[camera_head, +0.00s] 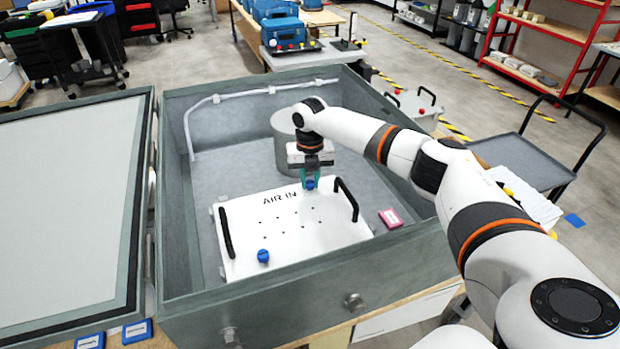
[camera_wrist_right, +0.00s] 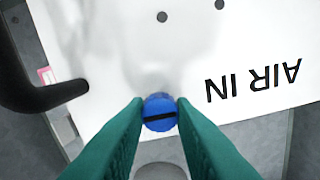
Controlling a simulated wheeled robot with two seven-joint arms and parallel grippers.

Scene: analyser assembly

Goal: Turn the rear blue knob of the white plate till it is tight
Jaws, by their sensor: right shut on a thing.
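The white plate (camera_head: 262,245) lies inside the open grey case, with "AIR IN" printed near its rear edge and a black handle on each side. The rear blue knob (camera_head: 310,183) is at the plate's rear edge. My right gripper (camera_head: 311,178) reaches down to it from above. In the right wrist view the green fingers (camera_wrist_right: 160,112) are shut on the rear blue knob (camera_wrist_right: 159,111), one on each side, and a dark slot crosses its top. The front blue knob (camera_head: 263,256) stands free near the plate's front edge. My left gripper is not in view.
The grey case (camera_head: 300,308) has raised walls around the plate. A grey cylinder (camera_head: 290,150) stands inside it behind my right gripper. A pink box (camera_head: 390,218) lies right of the plate. The case lid (camera_head: 65,200) lies open at left.

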